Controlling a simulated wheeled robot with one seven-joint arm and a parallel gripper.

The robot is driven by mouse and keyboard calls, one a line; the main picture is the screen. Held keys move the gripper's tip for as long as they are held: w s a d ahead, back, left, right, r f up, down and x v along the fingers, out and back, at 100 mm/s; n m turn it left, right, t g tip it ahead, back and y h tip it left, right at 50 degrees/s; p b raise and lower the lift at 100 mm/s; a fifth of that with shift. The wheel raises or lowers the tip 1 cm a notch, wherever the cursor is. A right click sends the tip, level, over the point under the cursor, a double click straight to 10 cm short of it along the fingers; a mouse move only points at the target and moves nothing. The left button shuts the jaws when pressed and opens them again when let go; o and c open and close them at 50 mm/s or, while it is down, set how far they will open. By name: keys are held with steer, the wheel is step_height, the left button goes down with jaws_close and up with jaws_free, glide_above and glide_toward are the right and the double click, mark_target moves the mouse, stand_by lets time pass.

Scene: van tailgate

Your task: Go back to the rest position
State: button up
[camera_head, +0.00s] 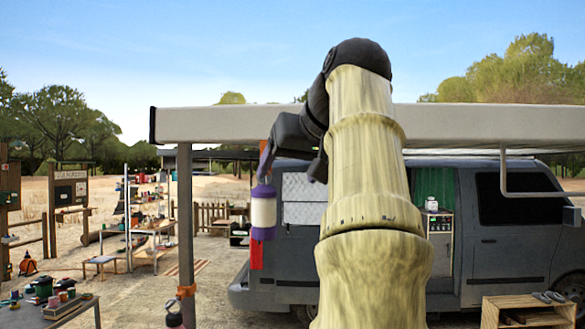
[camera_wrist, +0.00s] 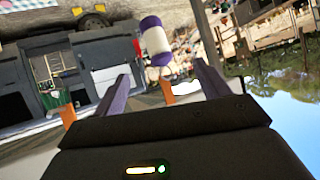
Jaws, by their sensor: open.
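My gripper (camera_head: 265,163) is raised in front of the van's awning, left of my arm in the head view, with its fingers pointing down. In the wrist view my gripper (camera_wrist: 162,72) has its two purple fingers spread apart, with nothing between them. A lantern-like cylinder with a white middle and purple ends (camera_head: 263,213) shows just below the fingers in the head view. It also shows beyond the fingertips in the wrist view (camera_wrist: 155,41).
The white awning (camera_head: 230,124) spans above, with a grey pole (camera_head: 185,220) at left. The grey van (camera_head: 505,235) stands behind my arm. A wooden crate (camera_head: 525,312) is at lower right, and a cluttered table (camera_head: 50,312) at lower left.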

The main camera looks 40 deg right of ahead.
stand_by(0.6)
steer(key=w+a+f+g+y+b, duration=0.1)
steer(key=w+f, duration=0.5)
steer(key=f, duration=0.3)
steer(key=w+a+f+g+y+b, duration=0.1)
steer(key=w+f+b, duration=0.1)
steer(key=w+f, duration=0.5)
steer(key=w+a+f+g+y+b, duration=0.1)
steer(key=w+a+f, duration=0.15)
steer(key=f, duration=0.65)
steer(key=w+a+f+g+b, duration=0.1)
steer(key=a+f, duration=0.2)
steer(key=f, duration=0.6)
steer(key=s+a+f+n+g+b, duration=0.15)
steer(key=a+f, duration=0.35)
steer(key=f, duration=0.5)
steer(key=s+a+f+n+g+b, duration=0.1)
steer(key=s+a+f, duration=0.1)
steer(key=a+f, duration=0.5)
steer(key=s+a+f+n+g+b, duration=0.1)
steer(key=s+a+f, duration=0.1)
steer(key=s+f, duration=0.4)
steer(key=s+a+f+n, duration=0.2)
steer(key=s+f, duration=0.4)
steer(key=f, duration=0.5)
steer(key=shift+s+a+f+g+y+b, duration=0.3)
steer(key=shift+a+g+y+b, duration=0.1)
steer(key=shift+a, duration=0.4)
